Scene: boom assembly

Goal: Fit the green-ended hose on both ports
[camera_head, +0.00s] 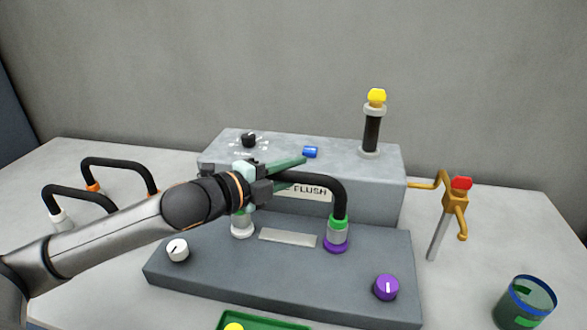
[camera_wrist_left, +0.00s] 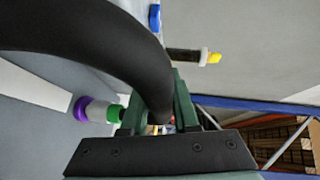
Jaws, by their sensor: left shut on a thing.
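The black hose (camera_head: 325,183) arches over the grey console (camera_head: 375,250). Its right green end (camera_head: 338,223) sits in line on top of the purple-ringed port (camera_head: 336,244); how deep it sits I cannot tell. In the left wrist view the hose (camera_wrist_left: 120,40) curves close to the camera and runs between the fingers (camera_wrist_left: 158,115). My right gripper is not in view.
Two other hoses, orange-ended (camera_head: 120,163) and white-ended (camera_head: 70,192), stand at left. White (camera_head: 177,250) and purple (camera_head: 386,288) knobs flank the console. A red-handled tap (camera_head: 460,200) and a glass jar (camera_head: 525,302) are at right. A green tray (camera_head: 285,323) lies in front.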

